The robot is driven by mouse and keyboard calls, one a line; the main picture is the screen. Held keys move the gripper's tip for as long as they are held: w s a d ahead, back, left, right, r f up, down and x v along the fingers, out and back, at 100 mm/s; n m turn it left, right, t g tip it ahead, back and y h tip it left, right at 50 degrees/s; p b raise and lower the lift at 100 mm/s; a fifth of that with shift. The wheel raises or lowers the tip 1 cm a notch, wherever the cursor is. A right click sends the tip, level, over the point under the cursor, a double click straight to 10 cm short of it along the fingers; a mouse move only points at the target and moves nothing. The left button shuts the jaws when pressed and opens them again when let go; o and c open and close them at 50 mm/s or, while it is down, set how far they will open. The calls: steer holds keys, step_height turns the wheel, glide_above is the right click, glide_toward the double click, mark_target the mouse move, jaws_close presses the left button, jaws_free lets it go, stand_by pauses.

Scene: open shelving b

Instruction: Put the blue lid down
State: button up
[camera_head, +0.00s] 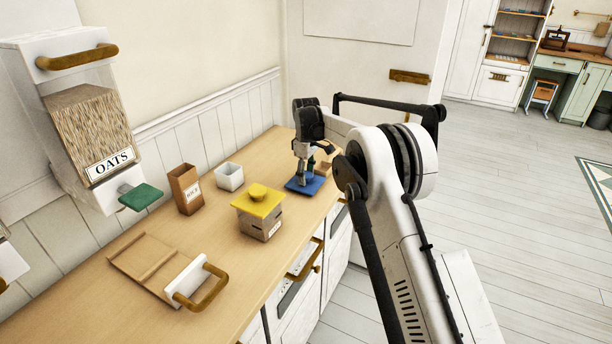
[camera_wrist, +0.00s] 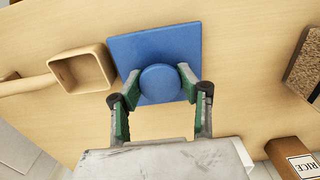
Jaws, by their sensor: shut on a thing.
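The blue lid (camera_head: 301,187) is a flat square with a round knob, at the far part of the wooden counter. It lies flat at or just above the counter; I cannot tell if it touches. In the wrist view the lid (camera_wrist: 190,42) fills the upper middle, its knob between my fingers. My gripper (camera_head: 303,172) points down over the lid and is shut on its knob. The green-padded fingers of my gripper (camera_wrist: 160,84) press the knob from both sides. Part of the lid is hidden behind my gripper in the head view.
A box with a yellow lid (camera_head: 258,202) stands nearer on the counter. A wooden scoop (camera_wrist: 82,70) lies close beside the blue lid. A board with a handle (camera_head: 160,268) lies on the near counter.

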steer(key=shift+f, duration=0.1)
steer(key=o, duration=1.2)
step_height(320, 180, up, 12)
steer(key=shift+r, duration=0.15)
